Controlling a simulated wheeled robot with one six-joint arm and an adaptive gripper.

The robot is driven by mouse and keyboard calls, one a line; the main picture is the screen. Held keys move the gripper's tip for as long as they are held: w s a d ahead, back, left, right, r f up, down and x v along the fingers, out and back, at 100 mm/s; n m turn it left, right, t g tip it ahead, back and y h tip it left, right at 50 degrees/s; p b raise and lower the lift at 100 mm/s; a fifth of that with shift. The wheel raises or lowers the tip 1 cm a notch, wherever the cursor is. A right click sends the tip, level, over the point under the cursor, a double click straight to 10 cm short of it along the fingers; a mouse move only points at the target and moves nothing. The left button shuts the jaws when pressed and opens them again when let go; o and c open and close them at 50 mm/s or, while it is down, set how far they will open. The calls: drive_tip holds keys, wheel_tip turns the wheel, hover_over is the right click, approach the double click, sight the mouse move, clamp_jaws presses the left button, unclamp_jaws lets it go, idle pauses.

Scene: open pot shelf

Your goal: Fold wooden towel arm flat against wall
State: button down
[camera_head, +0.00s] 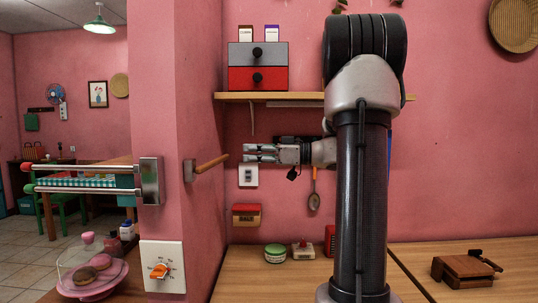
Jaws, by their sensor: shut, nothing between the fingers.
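The wooden towel arm (211,164) is a short brown rod on a dark wall bracket (189,171). The bracket sits on the pink side wall. The rod sticks out from that wall, slanting to the right and slightly up in the picture, so it is not flat against it. My gripper (247,152) is just right of the rod's free end, with its fingers pointing left. A small gap shows between them in the picture; their difference in depth is hard to tell. My gripper is shut and empty.
Two metal rods with red and green tips (85,169) stick out left from a metal bracket (151,180). A shelf (300,97) with drawers (258,67) is above my gripper. A counter (240,284) with a green-lidded jar (275,253) lies below. An orange dial (160,270) is lower left.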

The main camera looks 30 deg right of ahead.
drive_tip(key=x, duration=0.4)
drive_tip(key=shift+w+a, duration=0.25)
drive_tip(key=shift+a, duration=0.1)
drive_tip(key=shift+w+a+n+g+y, duration=0.5)
drive_tip(key=shift+w+a+g, duration=0.1)
drive_tip(key=shift+w+a, duration=0.35)
drive_tip(key=shift+d, duration=0.1)
